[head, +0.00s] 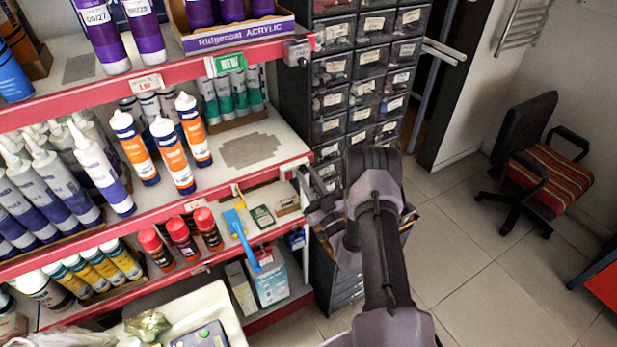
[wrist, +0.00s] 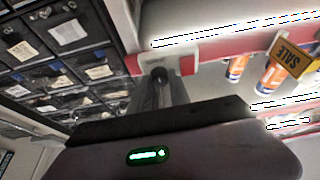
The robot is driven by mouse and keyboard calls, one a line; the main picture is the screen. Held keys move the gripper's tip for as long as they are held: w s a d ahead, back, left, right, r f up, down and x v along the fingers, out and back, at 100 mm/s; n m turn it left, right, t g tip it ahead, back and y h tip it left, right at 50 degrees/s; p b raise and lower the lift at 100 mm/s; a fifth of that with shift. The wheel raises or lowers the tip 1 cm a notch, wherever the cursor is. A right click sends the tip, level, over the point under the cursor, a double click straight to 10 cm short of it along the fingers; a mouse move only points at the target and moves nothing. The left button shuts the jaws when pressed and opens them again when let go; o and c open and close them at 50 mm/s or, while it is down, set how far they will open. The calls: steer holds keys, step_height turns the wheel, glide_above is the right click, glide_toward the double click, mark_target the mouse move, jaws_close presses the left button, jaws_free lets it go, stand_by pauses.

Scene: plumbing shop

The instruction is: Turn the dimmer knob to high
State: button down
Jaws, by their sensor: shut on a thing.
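The dimmer is a small pale box with a red part on the end of a red shelf edge (wrist: 186,65). Its dark round knob (wrist: 160,74) shows in the wrist view at the tips of my gripper (wrist: 161,88). My gripper is shut on the knob; the fingers hide most of it, so its setting cannot be read. In the head view my gripper (head: 311,189) is at the right end of the middle shelf, and the knob is hidden there.
Shelves with red edges (head: 150,81) hold sealant tubes and cans at the left. A dark drawer cabinet (head: 345,60) stands close behind my gripper. A striped office chair (head: 545,180) stands at the right. The tiled floor (head: 470,250) between is clear.

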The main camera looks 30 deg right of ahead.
steer(key=shift+m, duration=0.3)
steer(key=c, duration=1.5)
jaws_free()
